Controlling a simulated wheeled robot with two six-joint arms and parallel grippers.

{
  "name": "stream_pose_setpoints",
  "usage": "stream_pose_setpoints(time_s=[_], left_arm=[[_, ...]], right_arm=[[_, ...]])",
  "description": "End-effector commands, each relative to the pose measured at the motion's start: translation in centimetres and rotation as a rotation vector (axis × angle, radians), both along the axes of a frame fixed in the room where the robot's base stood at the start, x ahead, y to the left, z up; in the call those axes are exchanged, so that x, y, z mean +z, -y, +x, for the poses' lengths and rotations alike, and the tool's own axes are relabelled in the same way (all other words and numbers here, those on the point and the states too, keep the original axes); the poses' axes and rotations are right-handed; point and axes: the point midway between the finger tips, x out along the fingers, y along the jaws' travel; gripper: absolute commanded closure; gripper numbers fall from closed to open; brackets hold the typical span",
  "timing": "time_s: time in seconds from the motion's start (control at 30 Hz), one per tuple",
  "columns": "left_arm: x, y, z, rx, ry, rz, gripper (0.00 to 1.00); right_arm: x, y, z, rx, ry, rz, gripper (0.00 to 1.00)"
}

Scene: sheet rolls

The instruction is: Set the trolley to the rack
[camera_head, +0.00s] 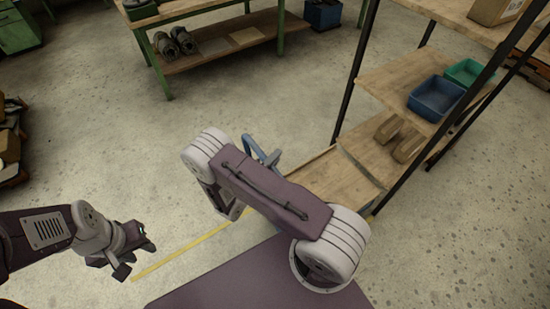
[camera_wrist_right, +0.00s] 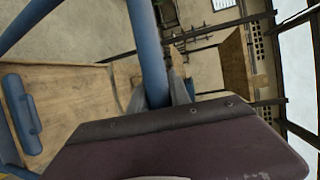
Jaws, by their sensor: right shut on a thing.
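The trolley has a blue tube handle (camera_head: 262,152) and a flat wooden deck (camera_head: 322,180) in the head view, just right of my right arm. The far edge of its deck lies close against the low wooden shelf (camera_head: 376,150) of the rack; I cannot tell whether they touch. In the right wrist view the blue handle (camera_wrist_right: 146,40) runs down into my right gripper (camera_wrist_right: 162,97), which is shut on it. The deck (camera_wrist_right: 75,98) shows at left there. My right forearm hides this grip in the head view. My left gripper (camera_head: 136,258) is open and empty above the floor.
The rack has black posts (camera_head: 352,85), with blue (camera_head: 436,98) and green (camera_head: 466,72) bins on its middle shelf and brown blocks (camera_head: 408,145) lower down. A green-legged workbench (camera_head: 222,50) stands at the back. A yellow floor line (camera_head: 185,252) runs toward the rack. The left-middle floor is clear.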

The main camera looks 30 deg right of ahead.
Motion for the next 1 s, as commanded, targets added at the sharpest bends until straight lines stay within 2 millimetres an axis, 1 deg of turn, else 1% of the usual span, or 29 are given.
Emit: stream_pose_setpoints(time_s=[0.07, 0.1, 0.17, 0.2, 0.47, 0.53, 0.57, 0.8, 0.9, 1.0], left_arm=[[0.0, 0.0, 0.0, 0.000, 0.000, 0.000, 0.64], [0.0, 0.0, 0.0, 0.000, 0.000, 0.000, 0.64], [0.0, 0.0, 0.0, 0.000, 0.000, 0.000, 0.64], [0.0, 0.0, 0.0, 0.000, 0.000, 0.000, 0.64], [0.0, 0.0, 0.0, 0.000, 0.000, 0.000, 0.64], [-0.1, 0.0, 0.0, 0.000, 0.000, 0.000, 0.64], [-0.1, 0.0, 0.0, 0.000, 0.000, 0.000, 0.64], [-0.7, 0.0, 0.0, 0.000, 0.000, 0.000, 0.64], [-0.8, 0.0, 0.0, 0.000, 0.000, 0.000, 0.64], [-0.9, 0.0, 0.0, 0.000, 0.000, 0.000, 0.64]], right_arm=[[0.1, 0.1, 0.0, -0.003, 0.002, -0.002, 1.00], [0.1, 0.1, 0.0, -0.003, 0.002, -0.003, 0.74], [0.1, 0.1, 0.0, -0.003, 0.002, -0.002, 0.57], [0.1, 0.1, 0.0, -0.002, 0.002, -0.002, 0.55], [0.1, 0.0, 0.0, -0.001, 0.001, -0.002, 0.55], [0.1, -0.5, -0.2, 0.001, 0.001, -0.002, 0.55], [0.2, -0.8, -0.3, 0.003, 0.001, -0.001, 0.55], [1.1, -5.4, -2.8, 0.005, 0.002, 0.001, 0.55], [1.4, -6.9, -3.5, 0.003, 0.003, 0.000, 0.55], [1.6, -7.6, -4.0, 0.000, 0.001, 0.000, 0.55]])
